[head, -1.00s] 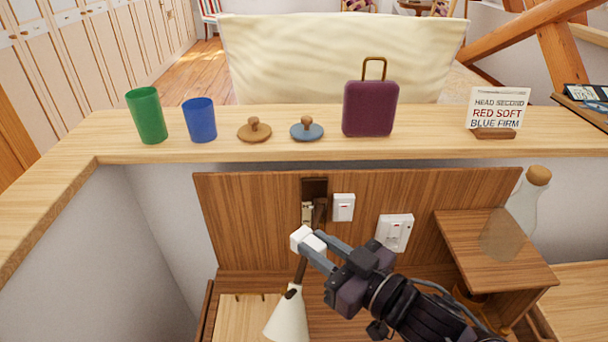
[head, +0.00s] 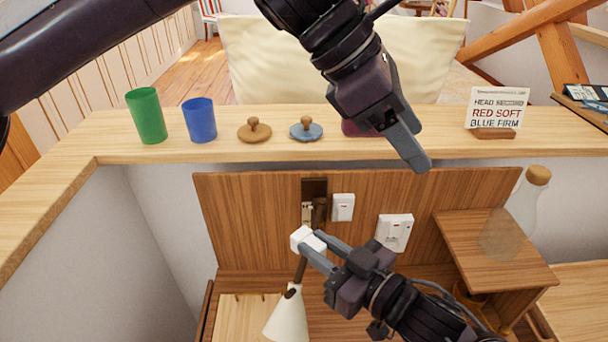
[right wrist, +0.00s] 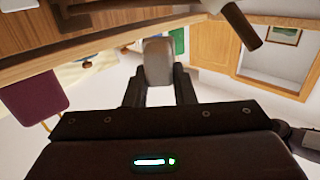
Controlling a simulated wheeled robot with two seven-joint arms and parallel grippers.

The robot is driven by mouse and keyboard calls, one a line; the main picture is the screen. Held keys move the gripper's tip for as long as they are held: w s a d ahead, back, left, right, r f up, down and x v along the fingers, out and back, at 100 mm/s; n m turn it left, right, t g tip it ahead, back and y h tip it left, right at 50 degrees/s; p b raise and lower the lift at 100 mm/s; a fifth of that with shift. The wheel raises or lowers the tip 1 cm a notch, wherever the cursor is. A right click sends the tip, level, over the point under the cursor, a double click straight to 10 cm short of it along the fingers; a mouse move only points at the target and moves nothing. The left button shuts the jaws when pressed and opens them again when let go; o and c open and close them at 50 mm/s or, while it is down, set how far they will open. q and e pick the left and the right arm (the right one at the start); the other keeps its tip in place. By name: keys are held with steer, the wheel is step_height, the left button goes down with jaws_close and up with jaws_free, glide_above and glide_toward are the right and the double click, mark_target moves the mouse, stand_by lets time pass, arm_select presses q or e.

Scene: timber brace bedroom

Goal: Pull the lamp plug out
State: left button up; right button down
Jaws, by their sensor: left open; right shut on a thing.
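My right gripper (head: 318,250) is shut on a small white block (head: 303,238) that looks like a plug. The block is in front of the wooden panel, left of and apart from the white wall socket (head: 394,233). In the right wrist view the held block (right wrist: 158,62) looks grey and sits between the fingers. The lamp's white cone shade (head: 288,318) hangs below, with a dark stem behind the block. No cord is clearly visible. My left gripper (head: 412,148) is open and empty over the shelf's front edge, pointing down and right.
A white switch (head: 342,207) is on the panel. A corked bottle (head: 524,205) stands on a side ledge.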

arm_select(q)
steer(key=w+a+f+m+y, duration=0.2)
steer(key=a+f+m+y, duration=0.25)
steer(key=f, duration=0.35)
steer(key=m+t+y, duration=0.1)
steer(key=m+y, duration=0.2)
steer(key=y, duration=0.1)
glide_above(304, 233)
steer(key=f, duration=0.2)
steer(key=shift+n+h, duration=0.25)
step_height(304, 233, down, 12)
steer(key=shift+w+r, duration=0.1)
steer(key=shift+r, duration=0.1)
steer(key=shift+c, duration=0.2)
steer(key=c, duration=1)
arm_select(e)
steer(key=shift+a, duration=0.1)
arm_select(q)
steer(key=shift+c, duration=0.2)
arm_select(e)
steer(key=c, duration=1.4)
jaws_free()
steer(key=shift+o, duration=1.4)
